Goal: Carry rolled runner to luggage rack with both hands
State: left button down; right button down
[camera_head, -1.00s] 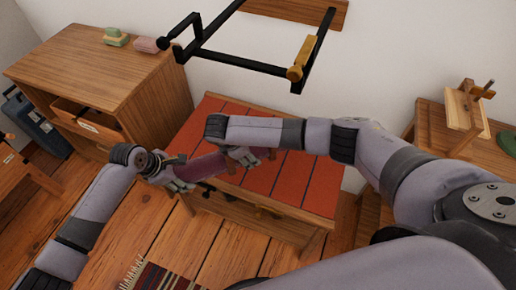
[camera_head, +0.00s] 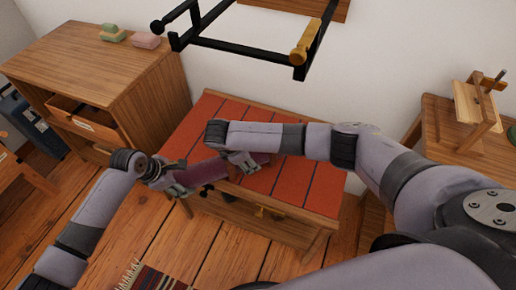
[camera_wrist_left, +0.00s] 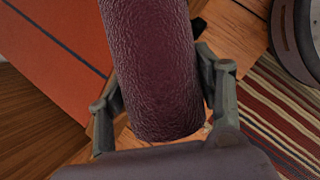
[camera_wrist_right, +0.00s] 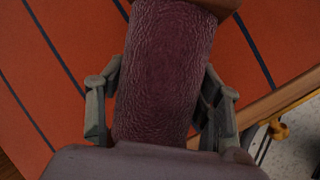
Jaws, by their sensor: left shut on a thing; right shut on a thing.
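The rolled runner is a dark maroon cylinder (camera_head: 207,172), held roughly level near the front of a low wooden stand with a red-orange striped top (camera_head: 315,185), which looks like the luggage rack. My left gripper (camera_head: 172,182) is shut on its left end; the left wrist view shows the roll (camera_wrist_left: 153,65) between the fingers (camera_wrist_left: 165,105). My right gripper (camera_head: 242,160) is shut on its right part, over the striped top. The right wrist view shows the roll (camera_wrist_right: 168,70) between those fingers (camera_wrist_right: 160,100). Whether the roll touches the top cannot be told.
A wooden cabinet (camera_head: 75,60) with an open drawer stands at the left, bearing green and pink blocks. A black wall frame (camera_head: 240,48) hangs above the rack. A wooden side table (camera_head: 440,120) is at the right. A striped rug (camera_head: 150,278) lies on the floor in front.

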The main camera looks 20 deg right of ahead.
pick_arm(q)
jog(key=c, duration=0.9)
grip_release()
jog(key=shift+a+f, duration=0.1)
jog(key=shift+f, duration=0.05)
pick_arm(e)
jog(key=c, duration=0.9)
grip_release()
pick_arm(q)
jog(key=o, duration=0.3)
pick_arm(e)
jog(key=o, duration=0.3)
pick_arm(q)
jog(key=shift+o, duration=0.6)
pick_arm(e)
jog(key=shift+o, duration=0.6)
pick_arm(q)
jog(key=shift+r, duration=0.2)
jog(key=v, duration=1.1)
jog(key=shift+r, duration=0.25)
jog(key=shift+s+a+r, duration=0.1)
pick_arm(e)
jog(key=shift+s+a+r, duration=0.1)
jog(key=shift+a+r, duration=0.05)
jog(key=shift+r, duration=0.1)
jog(key=v, duration=1.1)
jog(key=shift+r, duration=0.25)
